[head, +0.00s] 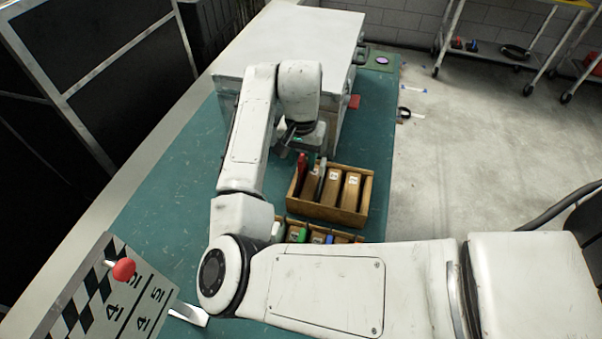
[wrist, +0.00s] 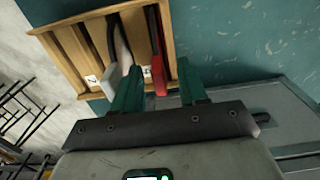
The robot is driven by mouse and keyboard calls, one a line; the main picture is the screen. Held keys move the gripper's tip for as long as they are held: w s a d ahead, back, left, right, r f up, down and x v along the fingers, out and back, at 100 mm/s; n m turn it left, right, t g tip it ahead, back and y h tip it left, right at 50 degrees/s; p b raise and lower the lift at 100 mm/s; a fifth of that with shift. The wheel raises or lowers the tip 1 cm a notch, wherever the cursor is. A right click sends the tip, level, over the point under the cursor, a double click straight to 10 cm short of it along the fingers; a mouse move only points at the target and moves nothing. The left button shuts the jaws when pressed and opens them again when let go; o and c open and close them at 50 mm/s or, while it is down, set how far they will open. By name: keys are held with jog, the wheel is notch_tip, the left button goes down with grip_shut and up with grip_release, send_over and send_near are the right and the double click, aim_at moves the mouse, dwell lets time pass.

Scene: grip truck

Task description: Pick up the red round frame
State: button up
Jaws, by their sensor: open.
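A red piece (head: 302,165), likely the red round frame seen edge-on, stands at the left end of a wooden slotted box (head: 325,212) on the green worktop. In the wrist view the red piece (wrist: 158,74) shows at the box edge, with a dark strip running back from it into the slot. My gripper (wrist: 159,66) is open. Its two green fingers lie one on each side of the red piece in the picture, with gaps on both sides. I cannot tell how far the fingertips reach in depth. In the head view my arm hides most of the gripper.
A grey-handled piece (wrist: 107,84) stands in the slot beside the red one, close to one finger. A second box with coloured items (head: 302,236) lies nearer. A large white cabinet (head: 290,40) stands behind. A clapperboard (head: 90,300) lies front left. The worktop's left part is clear.

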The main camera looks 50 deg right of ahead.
aim_at(301, 176)
jog(key=shift+f, duration=1.5)
grip_shut()
